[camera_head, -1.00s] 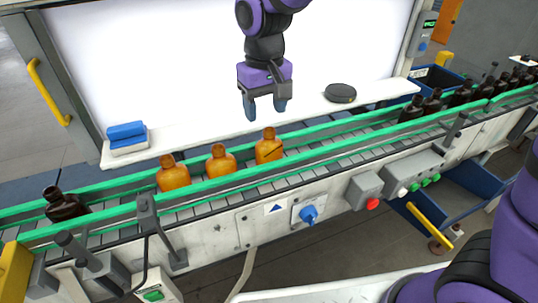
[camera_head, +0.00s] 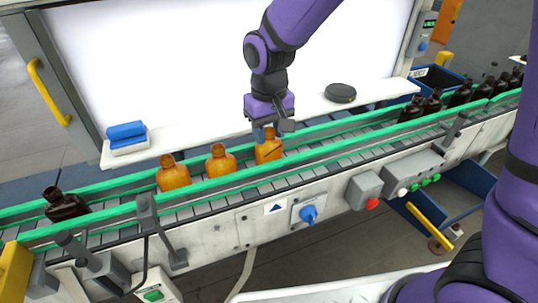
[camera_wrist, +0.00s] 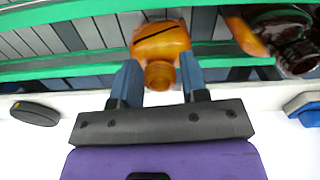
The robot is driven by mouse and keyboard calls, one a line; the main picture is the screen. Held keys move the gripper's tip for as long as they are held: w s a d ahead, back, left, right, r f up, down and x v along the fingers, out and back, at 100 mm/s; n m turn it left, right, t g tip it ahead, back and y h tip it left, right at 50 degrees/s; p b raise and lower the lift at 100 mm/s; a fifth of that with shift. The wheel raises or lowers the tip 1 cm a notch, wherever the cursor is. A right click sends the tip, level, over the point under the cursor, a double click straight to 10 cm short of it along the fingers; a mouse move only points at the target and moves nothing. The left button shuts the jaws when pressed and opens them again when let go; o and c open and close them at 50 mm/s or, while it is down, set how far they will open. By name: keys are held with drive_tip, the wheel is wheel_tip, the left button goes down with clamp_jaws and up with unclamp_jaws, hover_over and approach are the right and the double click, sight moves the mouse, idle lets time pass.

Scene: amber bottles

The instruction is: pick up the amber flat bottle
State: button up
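Three amber bottles stand in a row on the conveyor in the head view. The rightmost amber bottle (camera_head: 269,151) has squarish shoulders and a thin dark diagonal mark; it also shows in the wrist view (camera_wrist: 160,42). The middle amber bottle (camera_head: 221,166) and left amber bottle (camera_head: 173,175) look more rounded. My gripper (camera_head: 265,133) is just above and behind the rightmost bottle, pointing down. In the wrist view its blue fingers (camera_wrist: 160,80) are apart, one on each side of that bottle's neck, with small gaps visible. The fingertips' exact depth is hard to tell.
Green rails (camera_head: 340,146) run along both sides of the conveyor. A dark brown bottle (camera_head: 65,205) is at the left; several more stand at the far right. The white ledge behind holds a blue and white block (camera_head: 127,138) and a black disc (camera_head: 340,93).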

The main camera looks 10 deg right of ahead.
clamp_jaws()
